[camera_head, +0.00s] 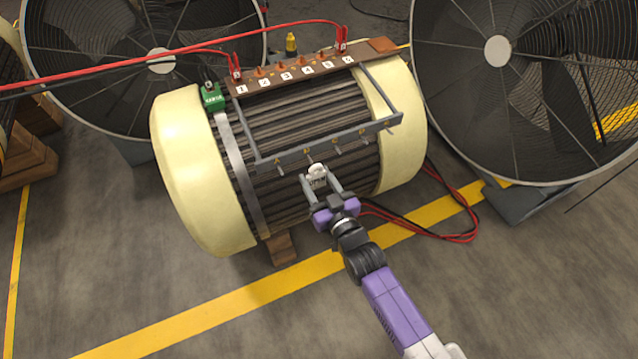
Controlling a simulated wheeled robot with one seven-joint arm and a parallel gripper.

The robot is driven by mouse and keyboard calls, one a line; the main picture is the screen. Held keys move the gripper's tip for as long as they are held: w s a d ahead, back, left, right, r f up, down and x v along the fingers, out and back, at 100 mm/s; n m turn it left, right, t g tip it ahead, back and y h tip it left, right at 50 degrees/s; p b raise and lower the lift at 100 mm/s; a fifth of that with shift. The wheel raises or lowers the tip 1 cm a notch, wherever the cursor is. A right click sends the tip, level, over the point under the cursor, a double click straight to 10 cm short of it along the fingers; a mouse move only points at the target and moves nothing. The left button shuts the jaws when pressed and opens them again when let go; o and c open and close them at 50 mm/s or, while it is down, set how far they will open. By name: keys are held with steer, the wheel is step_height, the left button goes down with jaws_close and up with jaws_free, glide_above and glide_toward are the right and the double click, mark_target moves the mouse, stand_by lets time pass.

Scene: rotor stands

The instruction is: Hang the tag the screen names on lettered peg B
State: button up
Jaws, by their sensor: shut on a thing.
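The grey peg rail (320,145) hangs across the rotor's front side and carries several small pegs with tiny yellowish letters. Peg B, taken as second from the left (308,154), is just above my gripper; the letters are too small to read surely. My gripper (318,181) is shut on a white tag (317,176) with dark print that I cannot read for certain. The tag's rounded top lies at or just below peg B; whether it is on the peg or in front of it I cannot tell. The small green screen (212,97) shows pale lettering too small to read.
A brown terminal strip (290,75) numbered 1 to 6 tops the rotor (190,170), with red clips and leads at both ends. Large fans (497,51) stand behind on both sides. Red and black cables (450,237) loop on the floor at right. Open floor lies in front.

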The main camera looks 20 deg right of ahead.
steer(key=shift+w+f+b, duration=0.2)
steer(key=shift+w+b, duration=0.4)
steer(key=shift+w, duration=0.45)
steer(key=shift+w+f+b, duration=0.15)
steer(key=shift+w+b, duration=0.4)
steer(key=shift+w, duration=0.5)
steer(key=shift+f, duration=0.2)
steer(key=o, duration=1.1)
steer(key=shift+c, duration=0.2)
steer(key=shift+s, duration=0.1)
steer(key=shift+s+p, duration=1.65)
steer(key=shift+s, duration=3.2)
